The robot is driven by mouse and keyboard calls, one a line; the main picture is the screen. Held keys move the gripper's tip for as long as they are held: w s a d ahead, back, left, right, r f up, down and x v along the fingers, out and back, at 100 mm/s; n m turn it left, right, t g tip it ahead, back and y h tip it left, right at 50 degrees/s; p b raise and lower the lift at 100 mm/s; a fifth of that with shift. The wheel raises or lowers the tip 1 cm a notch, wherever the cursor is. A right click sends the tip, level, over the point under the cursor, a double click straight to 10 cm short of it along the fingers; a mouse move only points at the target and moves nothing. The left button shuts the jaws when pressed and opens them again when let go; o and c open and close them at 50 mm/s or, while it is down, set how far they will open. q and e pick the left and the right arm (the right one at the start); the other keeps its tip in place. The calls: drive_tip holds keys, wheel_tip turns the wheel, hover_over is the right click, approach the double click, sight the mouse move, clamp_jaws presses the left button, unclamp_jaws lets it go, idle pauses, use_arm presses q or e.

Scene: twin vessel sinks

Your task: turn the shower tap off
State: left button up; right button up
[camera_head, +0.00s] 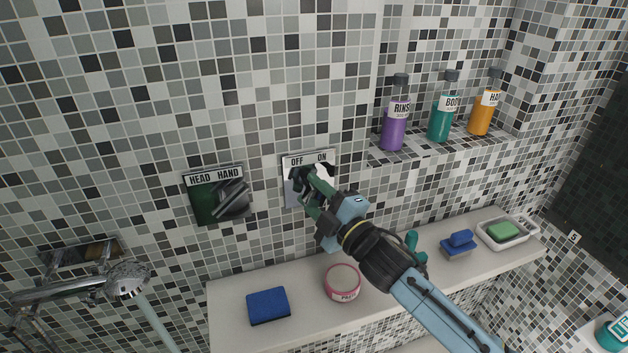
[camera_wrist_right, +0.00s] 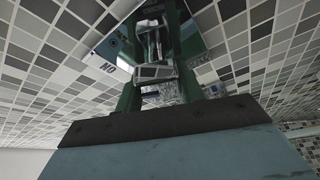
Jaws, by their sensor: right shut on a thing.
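The shower tap is on a pale plate (camera_head: 326,168) on the mosaic wall, labelled OFF at its left and ON at its right. My right gripper (camera_head: 304,186) reaches it from the lower right and covers most of its handle. In the right wrist view, the metal tap handle (camera_wrist_right: 153,72) stands between the green fingers of my right gripper (camera_wrist_right: 152,60), which is shut on it. The ON label (camera_wrist_right: 108,69) shows left of the fingers there. The head view does not show clearly which way the handle points. My left gripper is not in view.
A dark HEAD/HAND plate (camera_head: 218,195) is left of the tap. A shower head (camera_head: 127,279) hangs at lower left. The ledge (camera_head: 225,320) below holds a blue sponge (camera_head: 268,305), a pink tub (camera_head: 342,283) and a soap dish (camera_head: 503,232). Bottles, one purple (camera_head: 396,115), stand in the upper-right niche.

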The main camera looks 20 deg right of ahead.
drive_tip(key=n+g+p, duration=0.1)
drive_tip(key=n+p, duration=0.3)
drive_tip(key=p, duration=0.1)
drive_tip(key=shift+g, duration=0.3)
drive_tip(key=shift+f+n+p, duration=0.1)
drive_tip(key=shift+n+p, duration=0.25)
drive_tip(key=shift+n, duration=0.05)
drive_tip(key=o, duration=1)
drive_tip(key=b+v, duration=0.1)
drive_tip(key=v, duration=1.2)
drive_tip(key=shift+s+r+b, duration=0.25)
drive_tip(key=shift+b, duration=0.15)
drive_tip(key=shift+h, duration=0.3)
